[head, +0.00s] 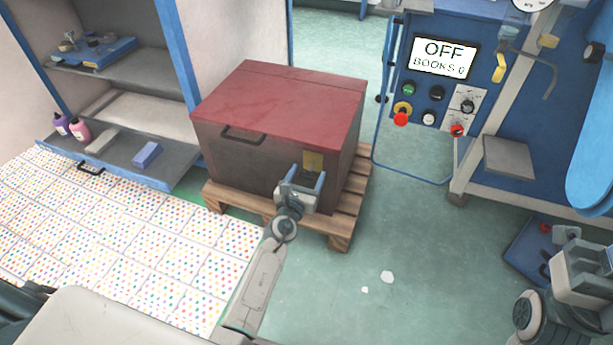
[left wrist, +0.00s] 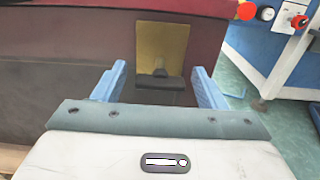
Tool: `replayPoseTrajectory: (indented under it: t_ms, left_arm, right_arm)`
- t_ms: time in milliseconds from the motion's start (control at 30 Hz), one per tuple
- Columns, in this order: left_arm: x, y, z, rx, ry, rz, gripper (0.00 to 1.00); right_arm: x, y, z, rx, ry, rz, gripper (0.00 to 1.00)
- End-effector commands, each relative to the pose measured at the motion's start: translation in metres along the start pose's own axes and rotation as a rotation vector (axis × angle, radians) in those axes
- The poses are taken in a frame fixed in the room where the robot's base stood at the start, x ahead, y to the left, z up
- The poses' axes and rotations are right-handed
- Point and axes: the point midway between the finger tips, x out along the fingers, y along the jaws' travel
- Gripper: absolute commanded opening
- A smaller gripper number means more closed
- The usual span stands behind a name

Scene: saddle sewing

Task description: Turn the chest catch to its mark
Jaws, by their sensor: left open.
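The chest (head: 270,130) has a red lid and dark sides and stands shut on a wooden pallet. Its catch shows in the left wrist view as a dark piece (left wrist: 160,82) in front of a yellow plate (left wrist: 162,48); the plate also shows in the head view (head: 313,160). My left gripper (head: 301,183) is open at the chest's front, its blue fingers on either side of the catch and apart from it. The catch's mark cannot be made out. My right gripper (head: 588,265) is at the lower right, away from the chest; its jaws are unclear.
The pallet (head: 342,232) juts out below the chest. A grey shelf unit (head: 125,150) stands at the left beside dotted mats (head: 120,235). A blue machine with a screen (head: 444,57) stands at the right. The green floor between is mostly clear.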

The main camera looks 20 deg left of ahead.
Motion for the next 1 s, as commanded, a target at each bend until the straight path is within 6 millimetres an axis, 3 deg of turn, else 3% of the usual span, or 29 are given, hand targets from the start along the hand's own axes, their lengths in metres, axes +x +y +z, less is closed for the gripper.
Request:
replayPoseTrajectory:
  t_ms: [133,367,667,1000]
  left_arm:
    - [-0.0001,0.0000,0.0000,0.000,0.000,0.000,0.64]
    - [-0.0003,0.0000,0.0000,0.000,0.000,0.000,0.21]
    - [-0.0004,0.0000,0.0001,-0.032,0.000,0.000,0.21]
    - [-0.0004,0.0000,0.0002,-0.245,0.001,0.000,0.21]
  right_arm:
    - [0.0001,0.0000,0.0000,0.000,0.000,0.000,0.36]
    - [0.0002,0.0000,0.0000,0.000,0.001,0.000,0.36]
    - [0.0007,0.0000,-0.0001,0.000,0.001,0.001,0.36]
    - [0.0032,0.0002,-0.0004,0.001,0.003,0.002,0.36]
